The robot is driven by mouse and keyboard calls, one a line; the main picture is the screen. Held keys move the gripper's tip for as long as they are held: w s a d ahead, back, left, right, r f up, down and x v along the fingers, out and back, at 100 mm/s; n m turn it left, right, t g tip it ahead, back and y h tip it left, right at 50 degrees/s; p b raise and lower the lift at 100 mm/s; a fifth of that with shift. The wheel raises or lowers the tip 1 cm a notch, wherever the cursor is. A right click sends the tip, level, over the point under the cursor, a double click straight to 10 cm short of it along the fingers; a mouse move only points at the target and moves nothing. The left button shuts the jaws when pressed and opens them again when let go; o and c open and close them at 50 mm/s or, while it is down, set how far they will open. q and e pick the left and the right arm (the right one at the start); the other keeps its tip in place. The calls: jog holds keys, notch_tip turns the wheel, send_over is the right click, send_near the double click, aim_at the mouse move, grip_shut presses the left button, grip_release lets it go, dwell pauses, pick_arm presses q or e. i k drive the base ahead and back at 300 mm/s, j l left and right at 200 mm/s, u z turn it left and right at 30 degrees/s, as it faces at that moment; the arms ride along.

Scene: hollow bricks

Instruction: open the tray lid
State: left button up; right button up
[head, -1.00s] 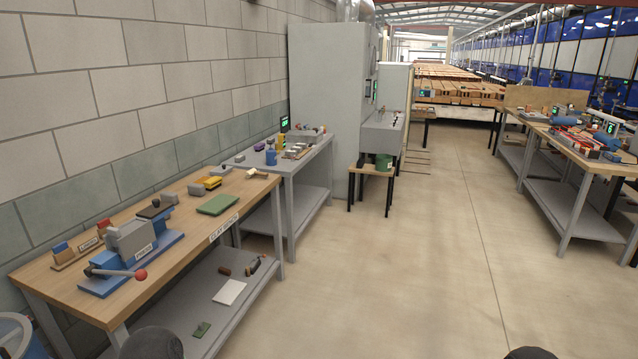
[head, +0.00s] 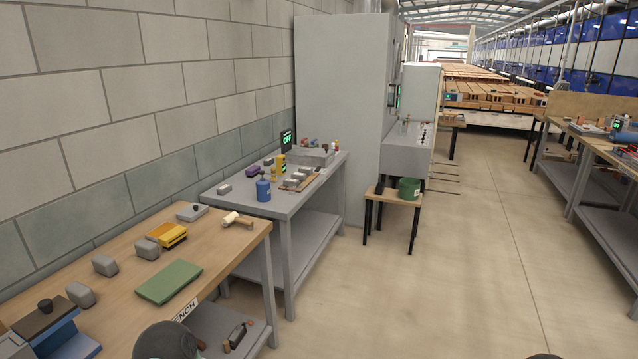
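A small flat grey box with a dark knob on top (head: 192,212) lies at the far end of the near wooden bench; it looks like a lidded tray, and its lid appears to be down. A larger grey tray-like box (head: 308,157) stands at the back of the grey bench beyond; I cannot tell whether it has a lid. Neither of my grippers is in view. Dark rounded parts of my own arms show at the bottom edge.
The grey bench (head: 272,207) carries a blue can (head: 263,190). The floor at right is clear.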

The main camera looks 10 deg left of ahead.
aim_at(190, 211)
jog(key=i+l+u, duration=0.1)
jog(key=i+u, duration=0.3)
jog(key=i+l+u, duration=0.2)
jog(key=i+u, duration=0.2)
jog(key=i+l+u, duration=0.35)
jog(key=i, duration=0.1)
